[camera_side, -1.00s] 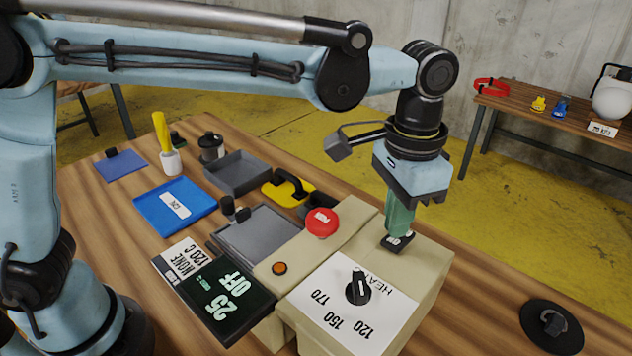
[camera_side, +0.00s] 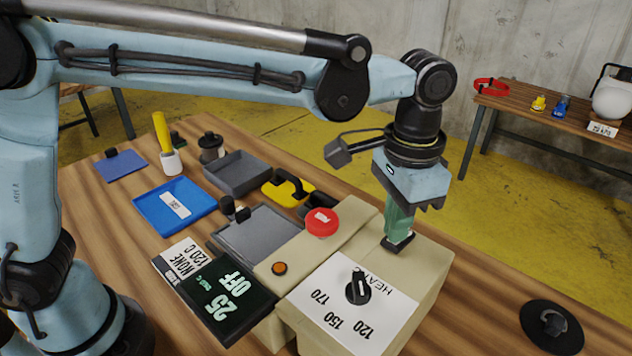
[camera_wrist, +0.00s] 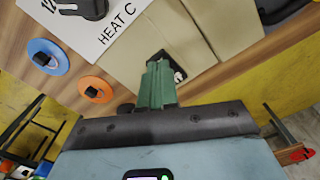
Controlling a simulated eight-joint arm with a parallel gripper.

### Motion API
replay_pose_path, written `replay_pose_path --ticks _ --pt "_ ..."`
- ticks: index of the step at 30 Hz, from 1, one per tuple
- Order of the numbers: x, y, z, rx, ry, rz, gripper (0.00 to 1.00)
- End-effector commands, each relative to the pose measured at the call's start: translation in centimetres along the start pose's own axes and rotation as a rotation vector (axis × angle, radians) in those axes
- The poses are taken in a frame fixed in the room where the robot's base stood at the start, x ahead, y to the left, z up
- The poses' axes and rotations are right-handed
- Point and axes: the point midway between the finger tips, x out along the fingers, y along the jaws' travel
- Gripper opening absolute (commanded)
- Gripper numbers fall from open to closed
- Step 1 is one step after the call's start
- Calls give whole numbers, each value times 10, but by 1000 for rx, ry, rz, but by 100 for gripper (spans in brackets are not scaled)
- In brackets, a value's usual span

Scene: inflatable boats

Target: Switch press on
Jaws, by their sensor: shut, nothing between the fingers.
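The press is a beige body with a dark display (camera_side: 222,295) that reads 25 and OFF. A black rocker switch (camera_wrist: 180,74) is set in its beige top; in the side view my fingers cover most of it. My gripper (camera_side: 397,240) is shut and empty, its green fingers pointing down with the tips at the switch. It also shows in the wrist view (camera_wrist: 158,62). The tips look in contact with the switch, but I cannot be sure. A black heat knob (camera_side: 358,288) sits on a white dial plate marked 120, 150 and 170.
A red button (camera_side: 322,222) and a small orange lamp (camera_side: 279,268) are on the press left of my gripper. A blue tray (camera_side: 176,205), grey trays and a yellow-handled tool (camera_side: 288,187) lie behind. A black disc (camera_side: 551,326) lies at the right.

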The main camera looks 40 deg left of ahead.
Motion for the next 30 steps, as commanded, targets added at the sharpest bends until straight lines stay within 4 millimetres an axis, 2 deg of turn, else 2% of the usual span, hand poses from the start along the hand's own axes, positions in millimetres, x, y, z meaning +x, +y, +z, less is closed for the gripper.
replay_pose_path --ticks 17,30 --pt "9 0 0 0 0 0 0" --pt "-19 0 0 0 0 0 0"
